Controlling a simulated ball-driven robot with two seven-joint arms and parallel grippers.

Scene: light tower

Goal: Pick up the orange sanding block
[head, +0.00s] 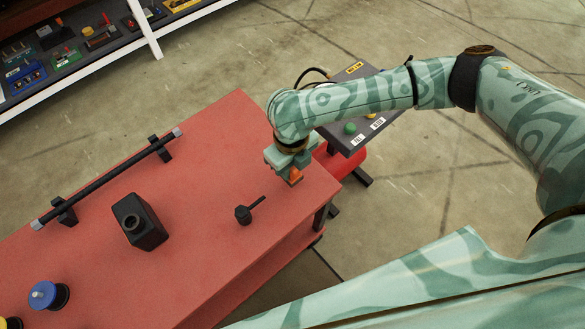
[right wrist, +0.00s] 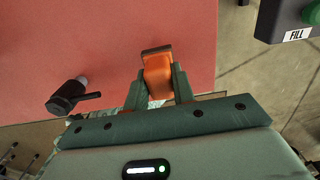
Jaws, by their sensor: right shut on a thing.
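The orange sanding block (right wrist: 157,76) is between the two fingers of my right gripper (right wrist: 158,85) in the right wrist view. The fingers press on it from both sides. In the head view a small part of the orange block (head: 295,175) shows below my right gripper (head: 288,166), near the right end of the red table (head: 215,140). The gripper hides most of it. I cannot tell whether the block touches the table top. My left gripper is not in view.
A small black part with a handle (head: 243,214) lies close by on the table. A black block with a round opening (head: 140,222), a dark rod on supports (head: 110,180) and a blue-topped knob (head: 45,295) are farther left. A dark panel with buttons (head: 360,110) stands beyond the table's right end.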

